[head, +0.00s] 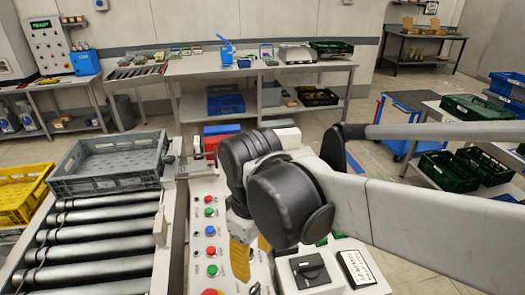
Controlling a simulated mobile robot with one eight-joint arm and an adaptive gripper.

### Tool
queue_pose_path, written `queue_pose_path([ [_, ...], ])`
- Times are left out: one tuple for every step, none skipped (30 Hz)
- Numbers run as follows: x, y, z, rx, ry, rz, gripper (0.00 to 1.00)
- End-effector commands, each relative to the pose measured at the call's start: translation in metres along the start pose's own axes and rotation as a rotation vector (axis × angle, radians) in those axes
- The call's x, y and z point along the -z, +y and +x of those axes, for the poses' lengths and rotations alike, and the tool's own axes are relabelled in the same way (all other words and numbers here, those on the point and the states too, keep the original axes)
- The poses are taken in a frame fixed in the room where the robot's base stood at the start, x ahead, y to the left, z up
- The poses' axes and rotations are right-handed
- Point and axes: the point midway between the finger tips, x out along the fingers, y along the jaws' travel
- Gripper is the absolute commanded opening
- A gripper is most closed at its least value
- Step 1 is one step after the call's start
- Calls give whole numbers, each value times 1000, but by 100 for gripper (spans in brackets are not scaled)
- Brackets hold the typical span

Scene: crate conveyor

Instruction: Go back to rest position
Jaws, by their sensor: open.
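My arm reaches in from the right edge of the head view, with a pale grey link and large black joints over the control panel (198,226). The black joints hide the far end of the arm, and I cannot make out my gripper's fingers. The panel carries red, green and blue buttons and a black rotary switch (309,268). Yellow parts (240,262) show just below the black joints, partly hidden.
A grey crate (113,183) sits on the roller conveyor (96,236) at left, beside a yellow crate (12,205). A long workbench (205,69) stands at the back. A shelf with green crates (479,107) and a blue cart (393,141) are at right. Open floor lies between.

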Motion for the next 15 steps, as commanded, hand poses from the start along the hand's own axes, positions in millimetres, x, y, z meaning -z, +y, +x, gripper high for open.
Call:
queue_pose_path([
  [-2, 2, 0, -2, 5, 10, 52],
  [-4, 4, -1, -6, 12, 23, 52],
  [-10, 10, -2, -13, 27, 53, 52],
  [-16, 15, -3, -21, 44, 86, 52],
  [-23, 22, -4, -31, 65, 125, 52],
  [-34, 32, -5, -48, 100, 190, 52],
  [-44, 40, -6, -64, 129, 246, 52],
  [-55, 49, -7, -81, 162, 305, 52],
  [-70, 59, -8, -105, 207, 389, 52],
  [-82, 67, -8, -124, 242, 452, 52],
  [-93, 75, -9, -144, 277, 514, 52],
  [-108, 83, -9, -169, 321, 593, 52],
  [-118, 89, -9, -188, 354, 650, 52],
  [-128, 95, -9, -207, 385, 703, 52],
  [-141, 101, -8, -229, 423, 768, 52],
])
